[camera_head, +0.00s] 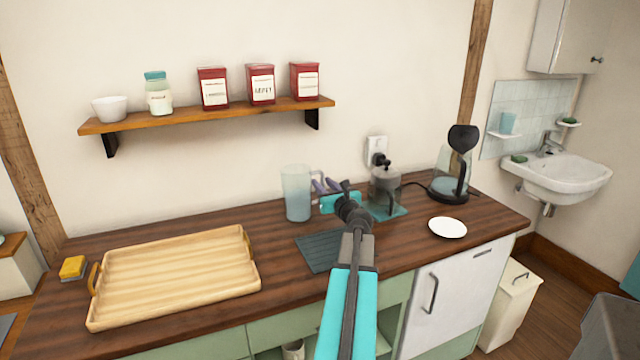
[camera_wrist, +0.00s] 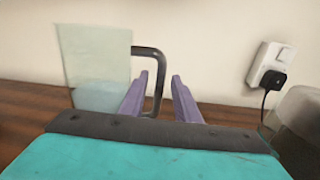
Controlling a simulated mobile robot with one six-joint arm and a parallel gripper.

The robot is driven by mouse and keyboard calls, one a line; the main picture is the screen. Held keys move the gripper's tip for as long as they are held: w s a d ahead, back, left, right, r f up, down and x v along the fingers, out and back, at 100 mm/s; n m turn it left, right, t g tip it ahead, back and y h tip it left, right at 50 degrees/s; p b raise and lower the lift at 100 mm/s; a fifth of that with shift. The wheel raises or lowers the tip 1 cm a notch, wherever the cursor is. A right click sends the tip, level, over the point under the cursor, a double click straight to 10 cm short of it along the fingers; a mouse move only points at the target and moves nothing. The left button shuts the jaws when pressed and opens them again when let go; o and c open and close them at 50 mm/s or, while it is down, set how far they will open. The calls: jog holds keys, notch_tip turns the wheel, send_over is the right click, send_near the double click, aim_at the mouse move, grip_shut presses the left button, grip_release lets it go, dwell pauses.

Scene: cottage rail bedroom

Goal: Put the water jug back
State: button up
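The water jug (camera_head: 297,192) is a pale blue, see-through pitcher standing upright on the dark wooden counter, its handle on the right side. In the wrist view the jug (camera_wrist: 95,60) is at left, with bluish content low inside and a dark handle (camera_wrist: 158,85). My gripper (camera_head: 326,185) is at the handle side of the jug. In the wrist view its purple fingers (camera_wrist: 160,75) are spread, with the handle's upright part showing in the gap, nearer the left finger. I cannot tell whether a finger touches it. The jug's base is hidden in the wrist view.
A dark ridged mat (camera_head: 318,252) lies in front of the jug. A grey appliance (camera_head: 385,190) on a teal mat, a coffee maker (camera_head: 449,188) and a white plate (camera_head: 447,228) stand right. A wooden tray (camera_head: 175,275) fills the left. A shelf (camera_head: 205,115) hangs above.

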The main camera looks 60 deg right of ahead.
jog(key=v, duration=0.7)
jog(key=shift+s+a+b, duration=0.15)
jog(key=shift+a+b, duration=0.05)
jog(key=shift+b, duration=0.15)
dwell(0.7)
